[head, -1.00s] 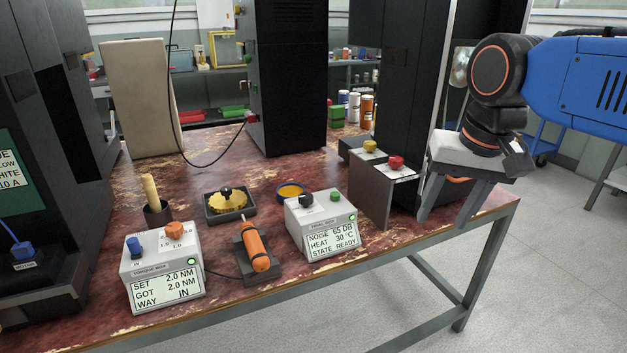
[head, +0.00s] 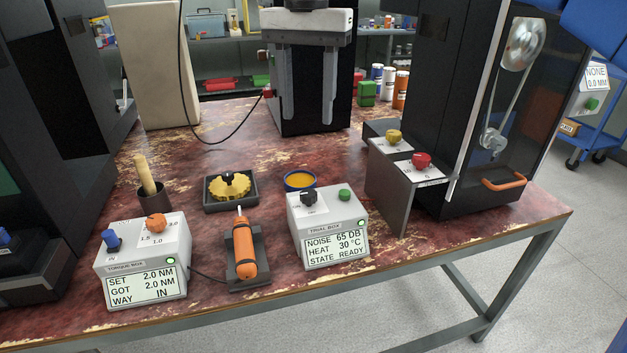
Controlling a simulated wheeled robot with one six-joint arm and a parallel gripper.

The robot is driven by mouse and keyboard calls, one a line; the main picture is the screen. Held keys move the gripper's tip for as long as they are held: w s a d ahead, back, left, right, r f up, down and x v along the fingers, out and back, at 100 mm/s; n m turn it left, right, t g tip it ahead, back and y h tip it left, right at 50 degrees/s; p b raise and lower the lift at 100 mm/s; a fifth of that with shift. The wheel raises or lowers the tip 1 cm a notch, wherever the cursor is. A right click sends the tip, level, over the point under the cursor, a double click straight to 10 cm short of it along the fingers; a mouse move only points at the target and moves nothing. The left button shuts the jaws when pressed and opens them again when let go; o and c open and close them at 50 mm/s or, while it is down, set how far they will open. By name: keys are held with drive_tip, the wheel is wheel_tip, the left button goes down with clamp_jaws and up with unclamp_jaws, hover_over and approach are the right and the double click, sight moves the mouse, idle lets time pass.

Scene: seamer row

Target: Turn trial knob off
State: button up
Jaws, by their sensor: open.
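The trial box (head: 327,232) is a white box near the front middle of the table. Its black trial knob (head: 308,198) is on the top left, beside a green button (head: 344,194). Its screen reads NOISE 65 DB, HEAT 30 °C, STATE READY, and a green lamp glows above the screen. The knob's exact setting is too small to read. My gripper (head: 307,120) is at the top middle, pointing down, fingers apart with nothing between them. In the picture it is above the knob, apart from it, in front of a black cabinet.
A torque box (head: 146,262) and an orange screwdriver (head: 243,245) in a holder stand left of the trial box. A tray with a yellow gear (head: 228,188) and a blue-rimmed dish (head: 299,180) lie behind. A grey panel (head: 388,192) with yellow and red knobs stands right.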

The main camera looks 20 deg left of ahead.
sight(309, 192)
wheel_tip(309, 192, down, 17)
drive_tip(key=shift+f, duration=0.1)
idle(0.6)
drive_tip(key=c, duration=1)
